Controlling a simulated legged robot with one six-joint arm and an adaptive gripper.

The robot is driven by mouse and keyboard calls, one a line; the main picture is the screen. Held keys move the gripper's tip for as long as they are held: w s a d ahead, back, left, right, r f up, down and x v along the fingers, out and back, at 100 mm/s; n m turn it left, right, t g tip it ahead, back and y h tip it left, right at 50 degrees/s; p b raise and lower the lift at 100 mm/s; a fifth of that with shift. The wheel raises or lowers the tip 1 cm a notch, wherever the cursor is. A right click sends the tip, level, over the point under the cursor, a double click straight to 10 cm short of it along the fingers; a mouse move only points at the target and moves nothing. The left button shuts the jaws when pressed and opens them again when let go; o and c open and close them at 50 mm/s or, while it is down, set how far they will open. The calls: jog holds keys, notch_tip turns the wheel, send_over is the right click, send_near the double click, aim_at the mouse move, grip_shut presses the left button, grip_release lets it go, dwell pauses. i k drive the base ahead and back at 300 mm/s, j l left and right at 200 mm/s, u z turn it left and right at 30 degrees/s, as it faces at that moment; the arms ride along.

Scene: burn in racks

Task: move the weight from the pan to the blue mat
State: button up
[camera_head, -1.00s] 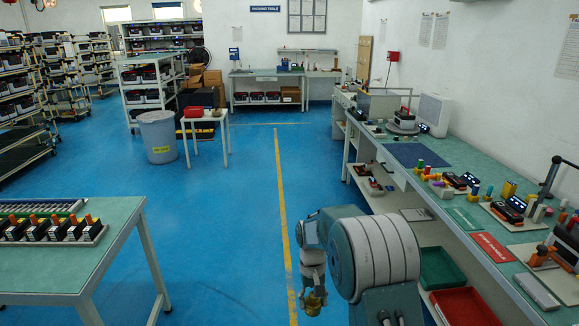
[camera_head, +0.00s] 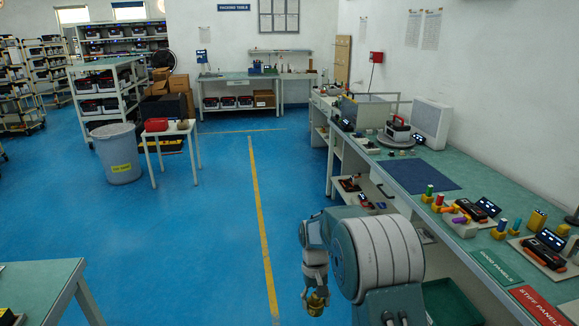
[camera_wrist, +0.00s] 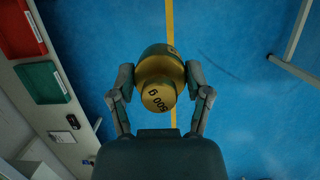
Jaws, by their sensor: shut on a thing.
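A brass-coloured weight marked 500 g (camera_wrist: 160,78) is held between the fingers of my gripper (camera_wrist: 160,92) in the wrist view, above the blue floor. In the head view my gripper (camera_head: 316,296) hangs low in front of the bench, with the weight (camera_head: 316,300) in its jaws. The dark blue mat (camera_head: 418,175) lies flat on the green bench at the right, ahead of my gripper and higher. Its top looks bare. A round pan (camera_head: 396,140) lies farther back on the bench, with a grey and dark device on or over it.
The long bench (camera_head: 455,165) runs along the right wall. Coloured cylinders and dark devices stand nearer than the mat. A white divider (camera_head: 431,123) stands behind. A green tray (camera_head: 452,302) sits on the lower shelf.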

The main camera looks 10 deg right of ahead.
aim_at(416, 174)
jog(key=i+z, duration=0.15)
jog(key=i, duration=0.6)
jog(key=i+z, duration=0.1)
jog(key=i, duration=0.7)
jog(key=i+j+z, duration=0.15)
jog(key=i, duration=0.6)
jog(key=i+z, duration=0.25)
jog(key=z, duration=0.15)
jog(key=i+z, duration=0.6)
jog(key=z, duration=0.2)
jog(key=i+z, duration=0.4)
jog(key=z, duration=0.2)
